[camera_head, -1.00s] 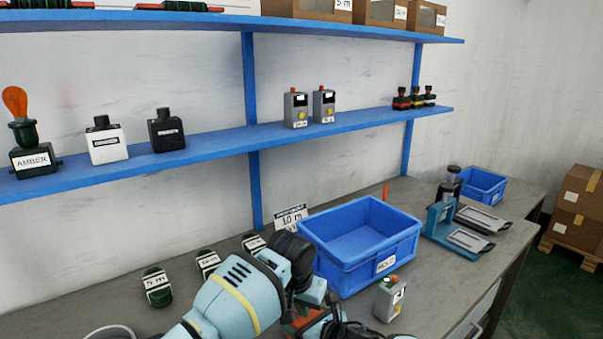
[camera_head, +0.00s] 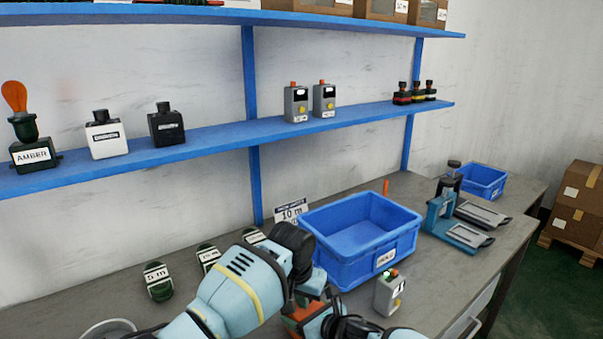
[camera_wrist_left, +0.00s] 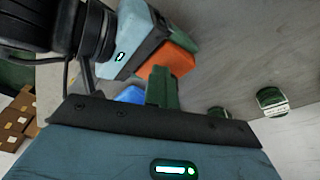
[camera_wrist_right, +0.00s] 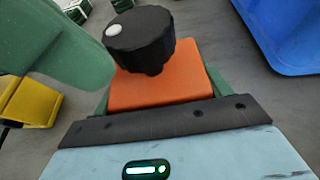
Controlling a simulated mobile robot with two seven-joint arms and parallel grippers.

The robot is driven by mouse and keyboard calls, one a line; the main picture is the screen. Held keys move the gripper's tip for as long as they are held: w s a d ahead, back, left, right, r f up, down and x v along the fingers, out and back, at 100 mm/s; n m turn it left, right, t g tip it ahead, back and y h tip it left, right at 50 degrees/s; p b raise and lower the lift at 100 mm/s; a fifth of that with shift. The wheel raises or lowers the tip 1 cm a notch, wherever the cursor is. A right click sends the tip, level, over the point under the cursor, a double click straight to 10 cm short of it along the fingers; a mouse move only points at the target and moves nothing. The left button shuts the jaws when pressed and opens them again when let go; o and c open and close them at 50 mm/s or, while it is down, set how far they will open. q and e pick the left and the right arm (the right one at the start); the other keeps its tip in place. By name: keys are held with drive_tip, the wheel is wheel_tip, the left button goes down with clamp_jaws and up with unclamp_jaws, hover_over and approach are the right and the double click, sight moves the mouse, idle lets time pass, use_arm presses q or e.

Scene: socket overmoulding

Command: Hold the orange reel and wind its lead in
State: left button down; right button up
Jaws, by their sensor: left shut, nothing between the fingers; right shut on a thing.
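The orange reel (camera_wrist_right: 160,85) has a black knob (camera_wrist_right: 140,40) with a white dot on top. My right gripper (camera_wrist_right: 160,100) is shut on the reel, with green fingers at its sides. The reel also shows in the left wrist view (camera_wrist_left: 170,60) and, partly covered by my arms, low in the head view (camera_head: 302,318). My left gripper (camera_wrist_left: 160,78) is shut and empty, its green fingers close to the reel; I cannot tell whether they touch it. I cannot make out the reel's lead for certain.
A blue bin (camera_head: 340,270) stands just behind the reel, with a small grey box (camera_head: 390,293) in front of it. A teal fixture (camera_head: 455,232) stands on the right of the bench. Shelves run above.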

use_arm(q)
drive_tip(key=shift+w+a, duration=0.35)
drive_tip(key=shift+a, duration=0.2)
drive_tip(key=shift+w+a, duration=0.1)
drive_tip(key=shift+a, duration=0.4)
drive_tip(key=shift+w+a+r, duration=0.1)
drive_tip(key=shift+w+a, duration=0.2)
drive_tip(key=shift+w, duration=0.05)
drive_tip(key=shift+s+a+r, duration=0.1)
drive_tip(key=shift+s, duration=0.2)
idle(0.7)
drive_tip(key=v, duration=0.3)
drive_tip(key=w+v, duration=0.1)
drive_tip(key=v, duration=0.1)
drive_tip(key=shift+s+d+r, duration=0.1)
drive_tip(key=shift+d+r, duration=0.15)
drive_tip(key=shift+r, duration=0.05)
